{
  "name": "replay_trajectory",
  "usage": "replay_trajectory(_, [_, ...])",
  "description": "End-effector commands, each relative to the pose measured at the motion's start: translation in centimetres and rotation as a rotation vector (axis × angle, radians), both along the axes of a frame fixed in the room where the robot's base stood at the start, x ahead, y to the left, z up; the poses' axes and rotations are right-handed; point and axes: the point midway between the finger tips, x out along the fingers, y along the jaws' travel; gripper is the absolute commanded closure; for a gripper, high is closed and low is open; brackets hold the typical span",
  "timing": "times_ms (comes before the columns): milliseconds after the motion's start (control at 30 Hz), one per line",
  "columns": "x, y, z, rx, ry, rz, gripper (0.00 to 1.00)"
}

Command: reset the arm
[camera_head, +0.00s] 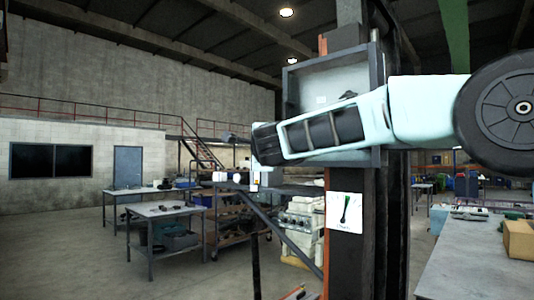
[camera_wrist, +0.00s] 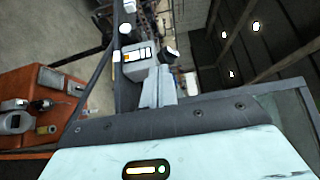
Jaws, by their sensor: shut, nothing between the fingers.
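My arm reaches in from the right of the head view, across the front of a dark column, and ends at the left of it. My gripper (camera_wrist: 168,85) shows in the wrist view as narrow pale grey fingers beyond a dark screwed plate. The fingers are together with nothing visible between them. In the head view the arm's dark end hangs in the air left of the column, and the fingers are too small there to make out.
The column (camera_head: 368,240), with a paper sheet (camera_head: 345,212) on it, stands close behind my arm. A grey workbench (camera_head: 465,260) with a cardboard box (camera_head: 519,240) is at the right. Work tables (camera_head: 165,209) stand at the left, with open floor before them.

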Motion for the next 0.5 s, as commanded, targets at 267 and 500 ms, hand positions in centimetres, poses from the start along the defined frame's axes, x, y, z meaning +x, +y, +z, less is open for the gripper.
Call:
replay_trajectory(267, [-3.0,3.2,-0.2,0.001,0.001,0.003,1.00])
replay_trajectory(500, [-3.7,4.0,-0.1,-0.001,0.001,0.002,1.00])
